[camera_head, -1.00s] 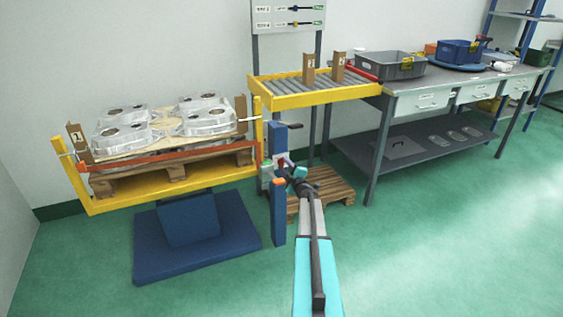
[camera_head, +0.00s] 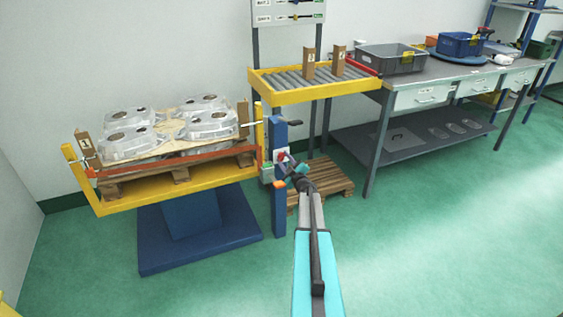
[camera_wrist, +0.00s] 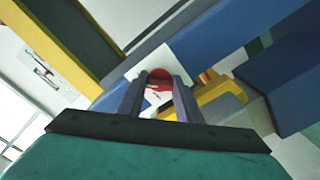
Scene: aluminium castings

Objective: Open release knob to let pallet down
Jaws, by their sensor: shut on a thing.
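A red knob (camera_wrist: 160,75) sits on a white plate on the blue post (camera_head: 279,213) beside the lift. Several silver castings (camera_head: 126,143) stand on a board on the pallet.
A black lever (camera_head: 293,122) sticks out above. A roller conveyor (camera_head: 310,90) and a workbench (camera_head: 440,90) stand behind. Another pallet (camera_head: 325,182) lies on the floor. Floor at right is clear.

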